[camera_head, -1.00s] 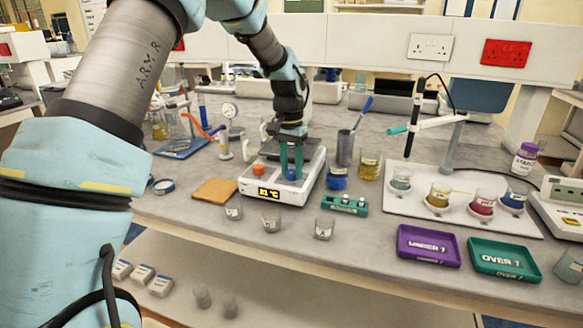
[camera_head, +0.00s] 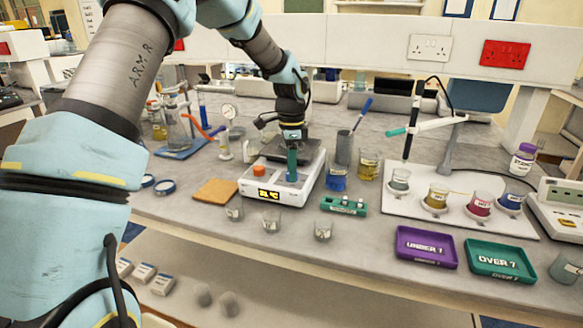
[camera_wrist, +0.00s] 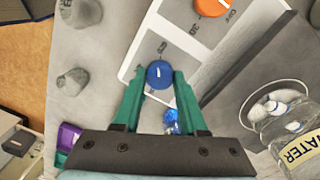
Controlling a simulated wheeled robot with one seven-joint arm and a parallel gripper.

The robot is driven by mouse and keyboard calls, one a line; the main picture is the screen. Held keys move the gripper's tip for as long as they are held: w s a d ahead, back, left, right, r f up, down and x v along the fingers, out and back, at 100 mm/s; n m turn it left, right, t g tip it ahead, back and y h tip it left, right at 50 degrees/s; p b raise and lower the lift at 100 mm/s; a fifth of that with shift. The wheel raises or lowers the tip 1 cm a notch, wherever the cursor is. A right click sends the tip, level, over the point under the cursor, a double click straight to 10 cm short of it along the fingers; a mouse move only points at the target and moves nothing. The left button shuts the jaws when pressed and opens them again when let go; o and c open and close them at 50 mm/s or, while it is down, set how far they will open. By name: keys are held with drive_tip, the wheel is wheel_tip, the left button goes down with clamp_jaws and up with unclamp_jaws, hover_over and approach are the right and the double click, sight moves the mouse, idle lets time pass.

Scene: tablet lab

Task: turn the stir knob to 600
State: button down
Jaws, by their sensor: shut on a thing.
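The blue stir knob (camera_wrist: 159,75) with a white pointer line is on the front panel of the white hotplate stirrer (camera_head: 273,192). My gripper (camera_wrist: 158,82) has its green fingers on both sides of the knob and is shut on it. In the wrist view the pointer line runs nearly up and down; the dial marks around it are too small to read. In the head view my gripper (camera_head: 292,178) reaches down to the panel and hides most of the knob.
Small beakers (camera_head: 271,220) stand in front of the stirrer.

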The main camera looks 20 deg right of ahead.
drive_tip(key=shift+m, duration=0.6)
drive_tip(key=shift+c, duration=2.3)
unclamp_jaws()
drive_tip(key=shift+r, duration=0.15)
wheel_tip(320, 180, up, 10)
drive_tip(key=b, duration=0.2)
drive_tip(key=shift+w+r+b, duration=0.2)
drive_tip(key=shift+r+b, duration=0.05)
drive_tip(key=shift+b, duration=0.15)
